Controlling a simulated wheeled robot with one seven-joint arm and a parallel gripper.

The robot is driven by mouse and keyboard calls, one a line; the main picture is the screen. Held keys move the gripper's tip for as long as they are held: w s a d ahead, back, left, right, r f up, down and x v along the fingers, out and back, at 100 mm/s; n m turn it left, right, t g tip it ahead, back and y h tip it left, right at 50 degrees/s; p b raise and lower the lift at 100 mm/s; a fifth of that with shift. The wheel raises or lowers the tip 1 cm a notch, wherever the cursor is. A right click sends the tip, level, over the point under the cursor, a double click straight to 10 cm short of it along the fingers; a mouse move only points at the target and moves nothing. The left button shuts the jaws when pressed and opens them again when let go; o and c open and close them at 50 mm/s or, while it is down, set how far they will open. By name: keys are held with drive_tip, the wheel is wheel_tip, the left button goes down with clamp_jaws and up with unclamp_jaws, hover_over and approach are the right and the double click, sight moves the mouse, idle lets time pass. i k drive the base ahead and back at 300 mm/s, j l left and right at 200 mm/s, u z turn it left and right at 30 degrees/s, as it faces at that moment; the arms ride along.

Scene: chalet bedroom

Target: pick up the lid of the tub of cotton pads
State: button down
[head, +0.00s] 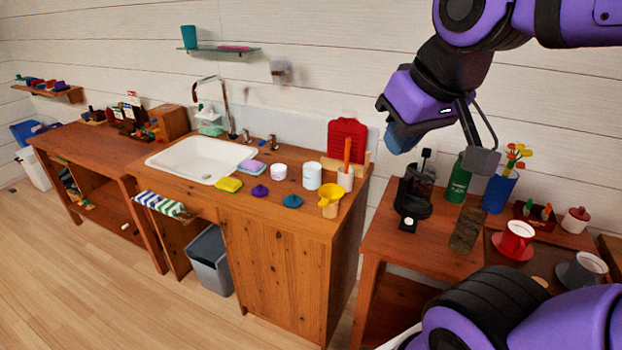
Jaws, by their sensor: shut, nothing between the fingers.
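Two white tubs stand on the sink counter, a smaller one (278,171) and a taller one (312,176) to its right. I cannot tell which holds cotton pads. Two loose lid-like knobbed pieces lie in front of them, a purple one (260,191) and a blue one (292,201). Which lid belongs to which tub is not clear. My gripper (394,145) is raised in the air, right of the tubs and apart from them. It is shut and empty, its blue-grey end pointing down.
A red board (347,141) leans behind. The sink (200,158) is left. A side table (420,238) at right is crowded.

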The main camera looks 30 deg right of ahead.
sight(293, 201)
drive_tip(key=i+j+z, duration=0.25)
drive_tip(key=i+j, duration=0.15)
drive_tip(key=j, duration=0.25)
drive_tip(key=i+j+z, duration=0.1)
drive_tip(key=j, duration=0.25)
drive_tip(key=i+j+z, duration=0.25)
drive_tip(key=i+j, duration=0.15)
drive_tip(key=j, duration=0.35)
